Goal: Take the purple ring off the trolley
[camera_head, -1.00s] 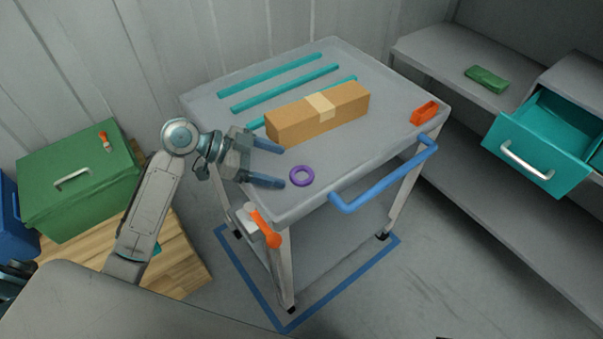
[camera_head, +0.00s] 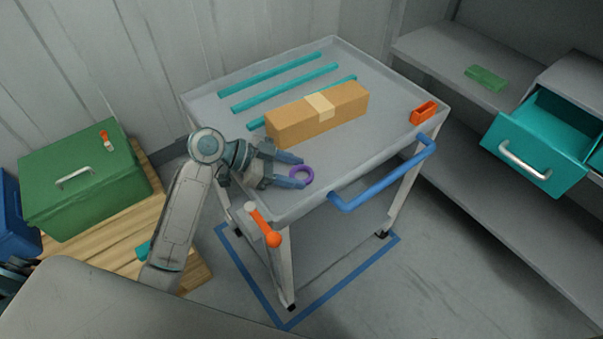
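My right gripper is out of view.
Teal strips (camera_head: 285,87) and an orange holder (camera_head: 424,112) are also on top. A teal drawer (camera_head: 540,150) stands open at the right.

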